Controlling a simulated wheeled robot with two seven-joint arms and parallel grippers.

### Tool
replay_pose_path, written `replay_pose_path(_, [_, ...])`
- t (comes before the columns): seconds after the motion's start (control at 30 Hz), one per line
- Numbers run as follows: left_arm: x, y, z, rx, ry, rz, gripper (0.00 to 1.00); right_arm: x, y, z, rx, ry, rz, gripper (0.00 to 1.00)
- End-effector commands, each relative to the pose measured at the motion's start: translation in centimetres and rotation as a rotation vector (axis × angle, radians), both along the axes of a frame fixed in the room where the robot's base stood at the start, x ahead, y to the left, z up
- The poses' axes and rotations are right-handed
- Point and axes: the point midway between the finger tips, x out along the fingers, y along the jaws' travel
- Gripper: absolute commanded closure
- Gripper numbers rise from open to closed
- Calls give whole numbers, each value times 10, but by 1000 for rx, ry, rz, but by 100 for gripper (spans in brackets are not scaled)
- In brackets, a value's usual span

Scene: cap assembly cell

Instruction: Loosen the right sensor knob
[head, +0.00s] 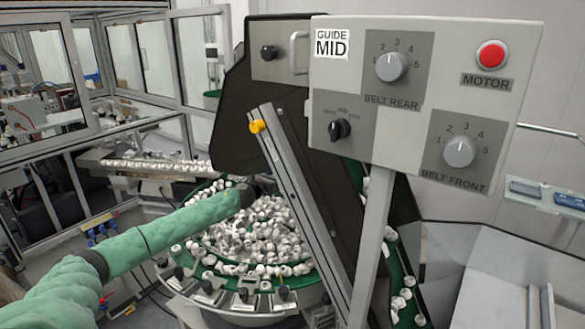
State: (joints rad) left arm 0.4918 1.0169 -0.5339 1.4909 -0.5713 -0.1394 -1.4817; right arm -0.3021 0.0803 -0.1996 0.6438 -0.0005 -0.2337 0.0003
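My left arm, in a green sleeve, reaches in from the left over the bowl feeder (230,305). Its dark end, my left gripper (246,194), is small and partly merges with the dark panel behind it, so its fingers cannot be made out. No held thing shows there. A yellow knob (257,126) sits at the upper end of a slanted metal rail (300,205). Several black knobs (243,295) line the bowl's front rim. No knob is labelled as a sensor knob, so I cannot tell which is the right one. My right gripper is out of view.
A control panel (415,135) on a post (372,245) stands at the right, with BELT REAR and BELT FRONT dials and a red MOTOR button (491,55). White caps (255,235) fill the bowl. The slanted rail stands close to the arm's end.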

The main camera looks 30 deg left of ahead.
Motion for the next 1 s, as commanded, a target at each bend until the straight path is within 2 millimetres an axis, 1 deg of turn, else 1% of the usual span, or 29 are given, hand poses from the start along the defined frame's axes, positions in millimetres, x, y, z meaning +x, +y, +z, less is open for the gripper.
replay_pose_path(0.03, [6, 0, 4, -2, -1, 2, 46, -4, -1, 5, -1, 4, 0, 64])
replay_pose_path(0.2, [27, -2, 4, -3, -1, 1, 46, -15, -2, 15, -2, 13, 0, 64])
replay_pose_path(0.4, [50, -4, 4, -2, -1, 1, 46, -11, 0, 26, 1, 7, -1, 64])
replay_pose_path(0.5, [58, -4, 3, -2, -1, 1, 46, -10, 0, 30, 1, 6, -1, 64])
replay_pose_path(0.7, [67, -5, 1, 0, 0, 0, 46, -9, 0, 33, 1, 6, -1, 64])
replay_pose_path(1.0, [68, -5, 0, 0, 0, 0, 46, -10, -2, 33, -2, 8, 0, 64])
